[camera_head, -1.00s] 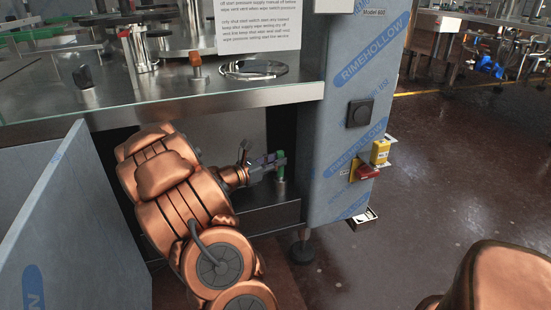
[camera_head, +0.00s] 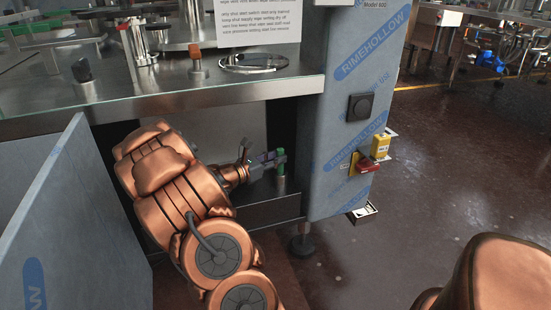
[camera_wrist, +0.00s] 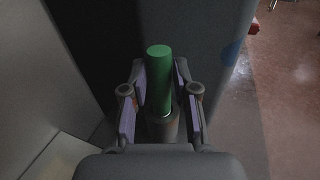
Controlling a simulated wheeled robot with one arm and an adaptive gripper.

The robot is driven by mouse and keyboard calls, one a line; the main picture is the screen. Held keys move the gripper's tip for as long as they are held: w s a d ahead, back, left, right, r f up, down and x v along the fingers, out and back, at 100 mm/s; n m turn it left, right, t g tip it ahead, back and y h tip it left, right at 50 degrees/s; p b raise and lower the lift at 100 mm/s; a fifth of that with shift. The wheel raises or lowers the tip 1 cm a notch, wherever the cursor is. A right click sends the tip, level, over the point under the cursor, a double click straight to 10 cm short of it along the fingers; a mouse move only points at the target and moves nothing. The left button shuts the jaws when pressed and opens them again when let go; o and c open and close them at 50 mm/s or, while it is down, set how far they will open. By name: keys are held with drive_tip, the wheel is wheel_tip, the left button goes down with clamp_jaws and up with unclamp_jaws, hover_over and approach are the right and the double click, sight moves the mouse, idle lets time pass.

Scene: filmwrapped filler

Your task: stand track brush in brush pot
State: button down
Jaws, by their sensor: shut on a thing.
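The track brush shows as an upright green handle (camera_head: 280,160), and it also shows in the wrist view (camera_wrist: 159,80). My gripper (camera_head: 271,160) is shut on the brush, with a finger on each side of the handle in the wrist view (camera_wrist: 160,98). A grey metal cylinder, which looks like the brush pot (camera_head: 281,185), stands directly under the handle, on the low shelf; it shows below the handle in the wrist view (camera_wrist: 163,128). The brush's lower end is hidden, so I cannot tell how deep it sits in the pot.
The film-wrapped machine post (camera_head: 345,100) stands close to the right of the brush. A grey panel (camera_head: 75,225) stands at the left. A red switch (camera_head: 365,165) projects from the post. Open floor (camera_head: 450,180) lies to the right.

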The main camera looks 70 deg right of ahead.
drive_tip(key=shift+f, duration=0.2)
idle(0.4)
drive_tip(key=c, duration=0.8)
unclamp_jaws()
drive_tip(key=v, duration=0.7)
drive_tip(key=shift+a, duration=0.2)
drive_tip(key=shift+w, duration=0.1)
